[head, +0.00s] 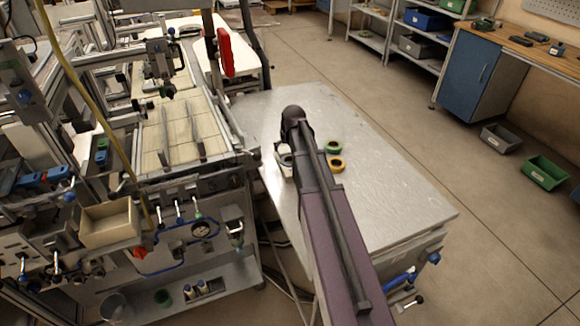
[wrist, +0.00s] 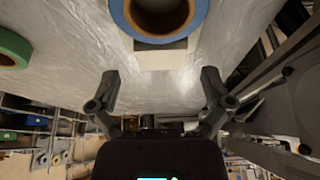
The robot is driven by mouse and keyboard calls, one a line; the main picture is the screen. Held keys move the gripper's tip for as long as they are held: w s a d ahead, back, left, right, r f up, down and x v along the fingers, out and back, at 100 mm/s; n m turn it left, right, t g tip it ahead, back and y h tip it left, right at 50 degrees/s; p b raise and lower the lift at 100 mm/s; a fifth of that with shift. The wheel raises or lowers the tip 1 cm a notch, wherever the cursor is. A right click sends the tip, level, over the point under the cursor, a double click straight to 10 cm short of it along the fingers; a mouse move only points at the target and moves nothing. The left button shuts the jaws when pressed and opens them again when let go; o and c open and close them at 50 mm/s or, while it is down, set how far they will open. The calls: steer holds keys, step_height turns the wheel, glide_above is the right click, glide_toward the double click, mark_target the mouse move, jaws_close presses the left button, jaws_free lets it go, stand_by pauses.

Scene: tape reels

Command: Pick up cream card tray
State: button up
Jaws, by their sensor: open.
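The cream card tray (wrist: 168,60) shows in the wrist view as a pale flat piece on the silver table top. A blue tape reel (wrist: 122,14) with a brown core sits on it or overlaps it and hides part of it. In the head view a pale edge of the tray (head: 287,171) shows left of my arm, which covers the rest. My gripper (wrist: 160,80) is open and empty, its two fingers spread either side of the tray's line. The tray appears beyond the fingertips, apart from them. The head view hides the fingers behind my arm.
A green reel (head: 333,147) and a yellow reel (head: 336,164) lie right of my arm on the silver table (head: 400,205). The table's right side is clear. A machine frame with a red handle (head: 226,52) stands close on the left.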

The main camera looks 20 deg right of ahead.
mark_target(285, 151)
steer(key=shift+b+x, duration=1.55)
steer(key=shift+x, duration=0.4)
steer(key=shift+c, duration=0.2)
steer(key=c, duration=1.1)
steer(key=shift+c, duration=0.2)
steer(key=shift+r, duration=0.25)
steer(key=shift+r+p, duration=1.6)
steer(key=shift+p, duration=0.25)
steer(key=s+a, duration=0.1)
steer(key=s, duration=0.4)
steer(key=s+a+r+p, duration=0.1)
steer(key=s, duration=0.4)
steer(key=s+a, duration=0.1)
steer(key=s, duration=0.4)
steer(key=shift+s+a+r, duration=0.2)
steer(key=shift+s, duration=0.15)
